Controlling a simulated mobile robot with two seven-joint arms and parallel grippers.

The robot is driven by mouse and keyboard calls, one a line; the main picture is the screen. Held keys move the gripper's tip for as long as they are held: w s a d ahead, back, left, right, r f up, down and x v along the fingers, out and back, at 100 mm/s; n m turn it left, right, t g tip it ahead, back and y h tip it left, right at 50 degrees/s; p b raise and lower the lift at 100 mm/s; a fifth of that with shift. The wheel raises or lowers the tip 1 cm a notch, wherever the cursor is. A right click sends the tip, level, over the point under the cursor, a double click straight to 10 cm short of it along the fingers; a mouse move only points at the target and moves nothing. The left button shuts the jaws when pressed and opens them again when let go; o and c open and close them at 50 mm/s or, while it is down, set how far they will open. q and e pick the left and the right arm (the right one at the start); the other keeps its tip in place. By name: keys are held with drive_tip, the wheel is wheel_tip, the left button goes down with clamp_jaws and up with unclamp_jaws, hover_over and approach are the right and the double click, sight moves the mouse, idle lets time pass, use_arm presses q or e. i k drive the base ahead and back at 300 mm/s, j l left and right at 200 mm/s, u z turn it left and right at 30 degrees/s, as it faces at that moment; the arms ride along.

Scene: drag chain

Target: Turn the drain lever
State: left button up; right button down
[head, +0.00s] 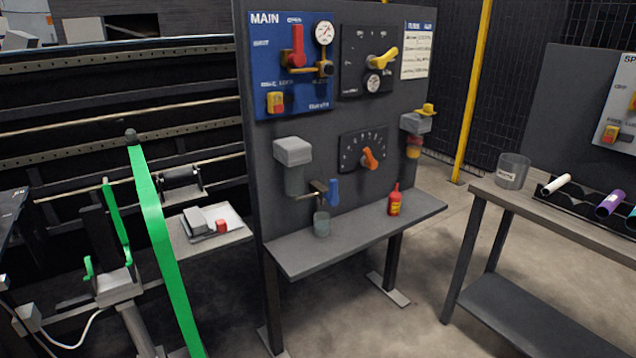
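A blue lever (333,192) hangs down on a small brass-coloured valve at the lower left of the dark panel (300,135). It sits beside a grey-capped filter unit (293,152) and is the likely drain lever; I cannot read a label on it. A clear cup (321,224) stands on the panel's shelf under the valve. Neither of my grippers is in view, and nothing touches the blue lever.
The panel also carries a red lever (297,48), a yellow lever (385,60) and an orange knob (370,158). A red bottle (394,200) stands on the shelf (350,240). A tall green band (160,240) rises at left. A bench (560,215) stands at right.

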sight(332, 197)
drive_tip(key=i+l+u, duration=0.4)
drive_tip(key=i+l, duration=0.15)
drive_tip(key=l, duration=0.15)
drive_tip(key=i+l+u, duration=0.2)
drive_tip(key=l, duration=0.2)
drive_tip(key=i, duration=0.05)
